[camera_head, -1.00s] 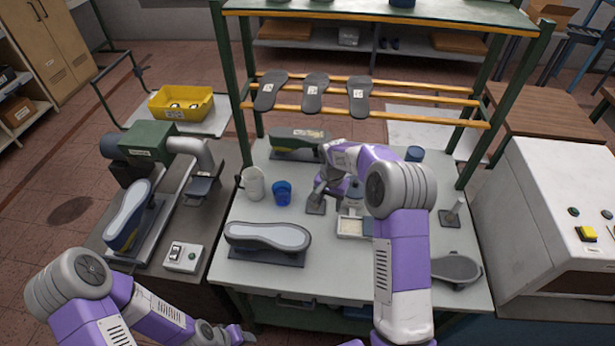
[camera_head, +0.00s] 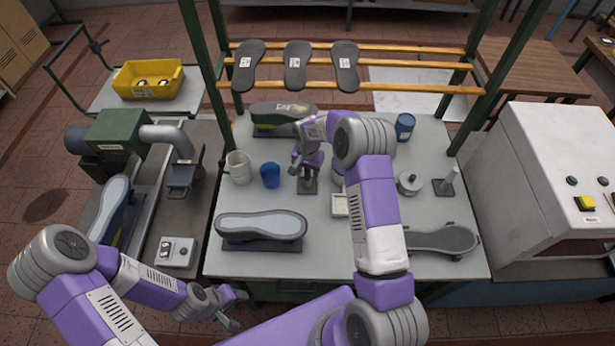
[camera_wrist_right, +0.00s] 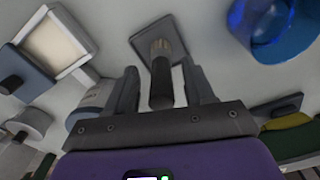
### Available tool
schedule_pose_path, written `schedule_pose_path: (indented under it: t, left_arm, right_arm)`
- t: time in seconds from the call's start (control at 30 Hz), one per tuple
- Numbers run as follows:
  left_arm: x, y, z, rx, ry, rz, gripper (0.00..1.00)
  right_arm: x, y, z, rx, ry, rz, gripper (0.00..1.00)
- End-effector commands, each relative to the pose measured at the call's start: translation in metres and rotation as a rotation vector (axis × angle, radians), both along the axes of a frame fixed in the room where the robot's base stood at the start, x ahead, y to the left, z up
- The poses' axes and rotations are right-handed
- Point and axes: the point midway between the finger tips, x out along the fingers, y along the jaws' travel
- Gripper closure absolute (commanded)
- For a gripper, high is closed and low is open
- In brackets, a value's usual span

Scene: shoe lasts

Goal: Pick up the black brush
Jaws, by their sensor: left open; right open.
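The black brush (camera_wrist_right: 161,80) stands upright on a small square grey base (camera_wrist_right: 140,38) in the right wrist view. Its dark shaft is between the two open fingers of my right gripper (camera_wrist_right: 163,85), with visible gaps at both sides. In the head view my right gripper (camera_head: 310,172) is just above that base (camera_head: 307,187), and the brush is mostly hidden by the fingers. My left gripper (camera_head: 236,312) is open and empty in front of the table's front edge.
A blue cup (camera_head: 270,175) and a white mug (camera_head: 239,168) stand left of the brush. A white tray (camera_head: 340,206) is to its right, partly behind my right arm. A shoe last (camera_head: 262,226) lies in front. A rack with insoles (camera_head: 295,65) rises behind.

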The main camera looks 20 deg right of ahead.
Motion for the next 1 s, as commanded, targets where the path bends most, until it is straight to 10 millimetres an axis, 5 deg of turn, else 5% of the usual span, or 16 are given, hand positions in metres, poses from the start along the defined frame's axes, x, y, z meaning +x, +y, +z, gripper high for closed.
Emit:
schedule_pose_path:
  t: [0.23,0.57,0.87,1.0]
  left_arm:
    - [0.000,0.000,0.000,0.000,0.000,0.000,0.52]
    - [0.000,0.000,0.000,0.000,0.000,0.000,0.52]
    - [0.000,0.000,0.000,0.000,0.000,0.000,0.52]
    - [0.000,0.000,-0.002,0.000,0.000,0.000,0.52]
  right_arm:
    - [0.000,0.000,-0.001,0.000,-0.001,0.000,0.50]
    - [0.000,0.000,-0.001,0.000,-0.001,0.001,1.00]
    - [0.001,0.000,0.002,-0.001,-0.002,0.001,1.00]
    - [0.001,0.000,0.019,-0.001,-0.006,0.002,1.00]
